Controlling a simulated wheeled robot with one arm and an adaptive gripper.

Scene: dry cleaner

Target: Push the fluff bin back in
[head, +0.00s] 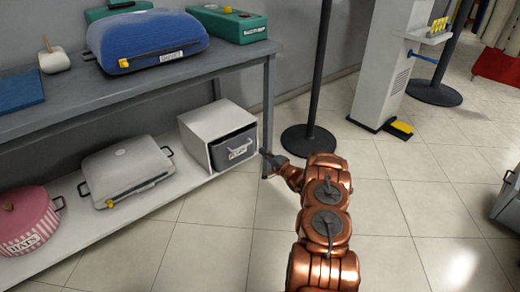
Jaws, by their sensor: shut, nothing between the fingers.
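The fluff bin (233,147) is a dark grey drawer with a pale handle and a small white label. It sits in the front of a light grey box (199,130) on the lower shelf, at the shelf's right end. How far it stands out of the box is hard to tell. My gripper (266,155) is shut and empty, just right of the bin's front, close to the table leg. Whether its tip touches the bin cannot be told. My copper arm reaches up from the bottom of the view.
The grey table's right leg (268,105) stands beside my gripper. A black post base (308,141) is behind it. A grey case (126,172) and a pink striped hat box (27,219) share the lower shelf. The tiled floor is open to the right.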

